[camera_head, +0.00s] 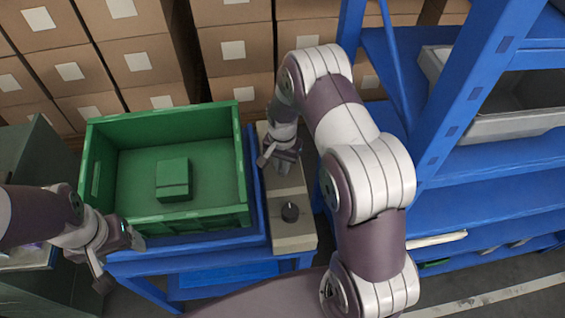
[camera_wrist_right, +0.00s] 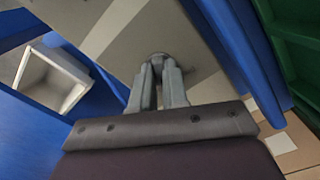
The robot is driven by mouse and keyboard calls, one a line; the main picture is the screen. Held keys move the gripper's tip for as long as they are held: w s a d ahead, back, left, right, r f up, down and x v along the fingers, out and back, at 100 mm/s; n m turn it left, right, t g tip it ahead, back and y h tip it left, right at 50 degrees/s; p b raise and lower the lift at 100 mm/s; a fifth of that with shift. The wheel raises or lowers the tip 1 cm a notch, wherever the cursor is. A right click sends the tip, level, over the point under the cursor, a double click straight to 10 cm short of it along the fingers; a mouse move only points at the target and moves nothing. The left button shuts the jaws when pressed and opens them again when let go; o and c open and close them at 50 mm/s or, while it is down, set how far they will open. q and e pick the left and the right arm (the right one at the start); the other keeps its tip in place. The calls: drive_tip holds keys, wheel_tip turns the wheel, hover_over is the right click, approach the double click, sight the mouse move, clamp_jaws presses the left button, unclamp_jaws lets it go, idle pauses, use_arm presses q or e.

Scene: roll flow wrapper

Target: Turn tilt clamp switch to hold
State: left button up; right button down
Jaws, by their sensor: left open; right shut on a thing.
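A beige control box (camera_head: 293,238) stands beside the green crate. A black round knob (camera_head: 290,211) sits on its near part, with nothing touching it. My right gripper (camera_head: 272,163) reaches down to the far part of the same box. In the right wrist view its fingers (camera_wrist_right: 158,88) are shut on a small grey knob (camera_wrist_right: 158,58) on the beige surface. I cannot read any labels, so I cannot tell which knob is the tilt clamp switch or its setting. My left gripper (camera_head: 122,262) is open and empty, near the crate's lower left corner.
The green crate (camera_head: 190,219) sits on a blue stand (camera_head: 185,252) and holds a small green block (camera_head: 173,180). Cardboard boxes (camera_head: 145,58) are stacked behind. A blue shelf rack (camera_head: 480,212) with a grey bin (camera_head: 510,125) stands at the right.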

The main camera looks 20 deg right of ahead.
drive_tip(key=c, duration=1.1)
unclamp_jaws()
drive_tip(key=shift+c, duration=0.2)
wheel_tip(320, 180, up, 13)
drive_tip(key=shift+b, duration=0.3)
drive_tip(key=shift+f, duration=0.15)
drive_tip(key=s+a+r+n, duration=0.2)
drive_tip(key=s+n, duration=0.2)
drive_tip(key=s, duration=0.4)
drive_tip(key=s+a+r+n+t+p, duration=0.1)
drive_tip(key=s+a+r+n, duration=0.1)
drive_tip(key=s+n, duration=0.3)
drive_tip(key=s+r, duration=0.1)
drive_tip(key=s, duration=0.3)
